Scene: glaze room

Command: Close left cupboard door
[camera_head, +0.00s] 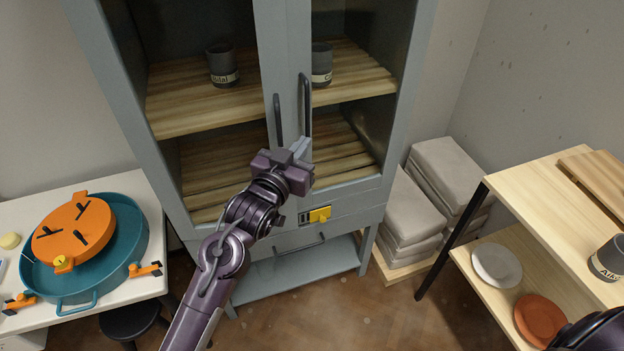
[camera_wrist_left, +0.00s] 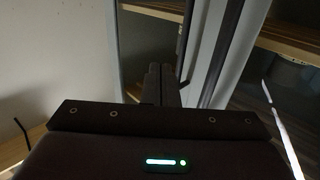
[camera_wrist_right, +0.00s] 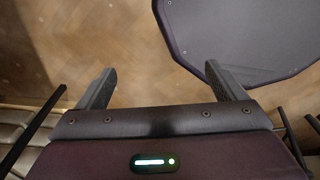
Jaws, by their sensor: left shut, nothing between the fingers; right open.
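The grey cupboard (camera_head: 390,190) has two glazed doors, with wooden shelves behind them. The left cupboard door (camera_head: 267,50) has a dark vertical handle (camera_head: 277,118). Its inner edge lies beside the right door (camera_head: 297,40), whose handle (camera_head: 306,105) is longer in the picture. The left door looks shut or nearly shut; I cannot tell whether a small gap remains. My left gripper (camera_head: 301,148) is shut and empty, just below the handles at the doors' meeting edges. In the left wrist view its fingers (camera_wrist_left: 163,84) point at the door frame; contact is unclear. My right gripper (camera_wrist_right: 162,86) is open and empty above the floor.
Dark labelled cups (camera_head: 222,66) stand inside the cupboard. A yellow piece (camera_head: 320,214) sits on the front below the doors. A table (camera_head: 130,190) with a teal basin (camera_head: 130,255) is left. Stacked grey bags (camera_head: 410,212) and a wooden shelf unit (camera_head: 540,195) are right.

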